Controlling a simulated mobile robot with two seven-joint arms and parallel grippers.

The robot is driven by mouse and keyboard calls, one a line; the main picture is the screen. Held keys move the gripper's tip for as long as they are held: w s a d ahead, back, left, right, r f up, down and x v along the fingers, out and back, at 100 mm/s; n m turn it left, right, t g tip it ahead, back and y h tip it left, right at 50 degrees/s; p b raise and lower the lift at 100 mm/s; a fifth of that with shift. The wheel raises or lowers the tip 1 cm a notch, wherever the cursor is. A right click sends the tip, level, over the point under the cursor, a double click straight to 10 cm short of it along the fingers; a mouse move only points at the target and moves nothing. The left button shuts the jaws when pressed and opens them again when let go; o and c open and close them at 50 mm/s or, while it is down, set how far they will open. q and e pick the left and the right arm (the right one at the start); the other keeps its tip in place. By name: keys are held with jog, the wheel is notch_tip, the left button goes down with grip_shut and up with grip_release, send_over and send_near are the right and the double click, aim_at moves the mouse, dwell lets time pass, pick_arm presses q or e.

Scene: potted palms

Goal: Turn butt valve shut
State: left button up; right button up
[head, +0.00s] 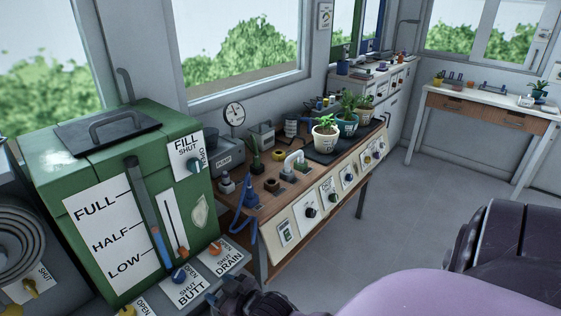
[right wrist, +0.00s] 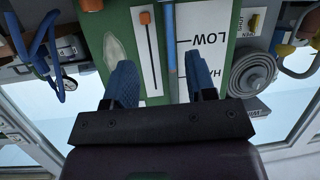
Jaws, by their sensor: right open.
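The green water butt (head: 110,200) stands at the left of the head view, with a FULL, HALF, LOW card and a blue level tube (head: 160,245). The butt valve (head: 180,274) is a blue knob low in front of it, above a card reading SHUT and BUTT. I cannot tell which way the knob points. My right gripper (head: 238,297) is dark, at the bottom edge, right of this knob and apart from it. In the right wrist view my right gripper (right wrist: 163,82) has its blue fingers apart with nothing between them, facing the butt's front. The knob does not show there. My left gripper is out of view.
An orange drain knob (head: 215,248) sits close right of the butt valve. A fill knob (head: 195,164) is higher on the butt. A coiled hose (head: 25,240) is at far left. A bench (head: 285,205) with potted plants runs to the right. The floor (head: 420,210) is clear.

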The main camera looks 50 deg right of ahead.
pick_arm(q)
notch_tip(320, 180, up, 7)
jog(key=p, duration=0.4)
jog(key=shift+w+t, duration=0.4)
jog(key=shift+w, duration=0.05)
pick_arm(e)
jog(key=s+d+f+g+h, duration=0.1)
jog(key=s+d+g, duration=0.1)
jog(key=s, duration=1.3)
jog(key=shift+s+f+m, duration=0.25)
jog(key=shift+s+m, duration=0.05)
jog(key=shift+s, duration=0.1)
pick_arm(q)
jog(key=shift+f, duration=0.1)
